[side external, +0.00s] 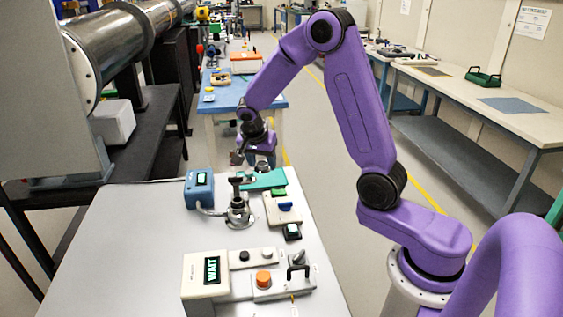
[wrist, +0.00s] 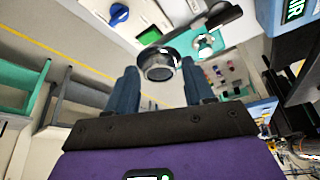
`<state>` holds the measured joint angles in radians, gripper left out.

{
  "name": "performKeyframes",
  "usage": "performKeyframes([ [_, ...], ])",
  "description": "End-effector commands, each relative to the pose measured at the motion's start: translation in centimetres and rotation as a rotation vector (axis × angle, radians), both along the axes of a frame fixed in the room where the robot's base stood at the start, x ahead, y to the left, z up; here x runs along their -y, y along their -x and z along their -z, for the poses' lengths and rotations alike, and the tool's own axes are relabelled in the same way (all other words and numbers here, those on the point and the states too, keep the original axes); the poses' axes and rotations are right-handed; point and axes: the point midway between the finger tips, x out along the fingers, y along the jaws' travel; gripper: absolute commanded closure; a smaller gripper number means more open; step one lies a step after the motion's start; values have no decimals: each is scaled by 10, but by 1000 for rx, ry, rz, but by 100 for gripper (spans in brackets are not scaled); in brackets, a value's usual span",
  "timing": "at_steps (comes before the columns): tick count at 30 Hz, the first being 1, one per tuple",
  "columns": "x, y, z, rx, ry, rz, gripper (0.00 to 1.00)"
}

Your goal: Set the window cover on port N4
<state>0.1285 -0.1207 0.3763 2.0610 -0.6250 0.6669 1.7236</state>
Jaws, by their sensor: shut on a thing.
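My gripper (side external: 262,164) hangs over the far edge of the white table, pointing down. In the wrist view its two blue-grey fingers (wrist: 162,84) stand apart with a round metal piece with a dark rim (wrist: 158,66) at their tips. My gripper is shut on this piece, which looks like the window cover. It is small and partly hidden in the side view. A metal fixture with a black lever (side external: 238,206) stands on the table, nearer the side camera than my gripper. I cannot read a port N4 label in either view.
A teal piece (side external: 265,180) lies close to my gripper. A blue box with a display (side external: 199,188) stands left of the fixture. A white panel with a blue knob (side external: 284,208) is right of it. A "WAIT" display box (side external: 206,276) is in front. The table's left side is clear.

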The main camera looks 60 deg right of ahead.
Motion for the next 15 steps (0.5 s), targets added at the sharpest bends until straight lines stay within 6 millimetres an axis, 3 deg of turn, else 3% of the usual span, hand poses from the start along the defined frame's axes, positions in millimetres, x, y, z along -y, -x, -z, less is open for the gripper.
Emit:
performKeyframes([
  [1,-17,-10,0,0,0,-43,78],
  [6,-57,-29,-1,0,0,-147,78],
  [10,-73,-36,-1,0,0,-186,78],
  [15,-76,-37,4,-1,0,-196,78],
])
